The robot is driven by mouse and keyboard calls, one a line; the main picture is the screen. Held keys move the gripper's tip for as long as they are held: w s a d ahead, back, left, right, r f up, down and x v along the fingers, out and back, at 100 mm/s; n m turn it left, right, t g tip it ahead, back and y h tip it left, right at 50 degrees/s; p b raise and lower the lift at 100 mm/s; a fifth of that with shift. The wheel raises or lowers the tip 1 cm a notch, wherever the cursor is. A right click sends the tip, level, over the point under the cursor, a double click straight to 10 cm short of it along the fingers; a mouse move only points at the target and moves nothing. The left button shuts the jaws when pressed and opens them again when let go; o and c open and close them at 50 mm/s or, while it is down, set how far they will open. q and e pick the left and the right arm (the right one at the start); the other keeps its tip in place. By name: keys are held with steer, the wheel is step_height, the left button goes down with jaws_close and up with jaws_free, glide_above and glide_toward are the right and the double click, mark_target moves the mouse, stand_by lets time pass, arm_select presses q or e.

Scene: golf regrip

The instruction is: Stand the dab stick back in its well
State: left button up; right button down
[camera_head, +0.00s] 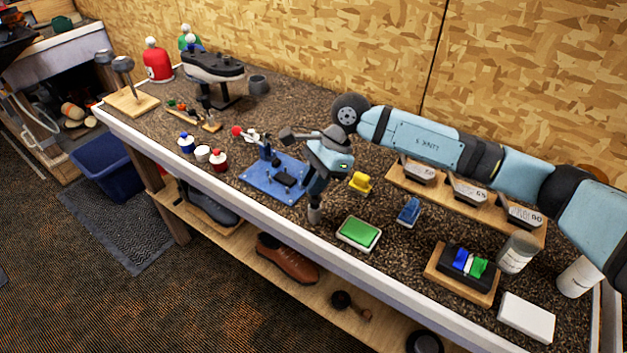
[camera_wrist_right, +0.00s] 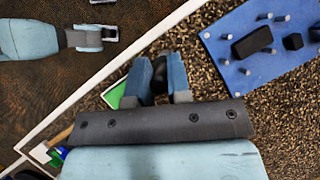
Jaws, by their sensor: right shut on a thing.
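My right gripper (camera_head: 316,196) points down over the front of the bench, between the blue pegged board and the green pad. In the right wrist view its fingers (camera_wrist_right: 165,88) are closed around a dark thing, which I take to be the dab stick (camera_wrist_right: 160,72); the fingers hide most of it. A small grey cylinder (camera_head: 315,214) shows just below the fingertips. I cannot tell whether it is the stick's lower end or the well. My left gripper (camera_wrist_right: 95,38) shows only in the right wrist view, away from the bench over the floor; its jaws are unclear.
The blue board (camera_head: 262,184) with pegs and dark blocks lies left of my right gripper. The green pad (camera_head: 358,233) lies to its right, near the front edge. Small bottles (camera_head: 220,161) stand farther left. A yellow block (camera_head: 361,183) and blue block (camera_head: 409,211) stand right.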

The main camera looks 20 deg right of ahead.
steer(key=c, duration=1)
jaws_free()
steer(key=shift+r, duration=0.1)
steer(key=shift+r+p, duration=1.15)
steer(key=shift+r, duration=2.8)
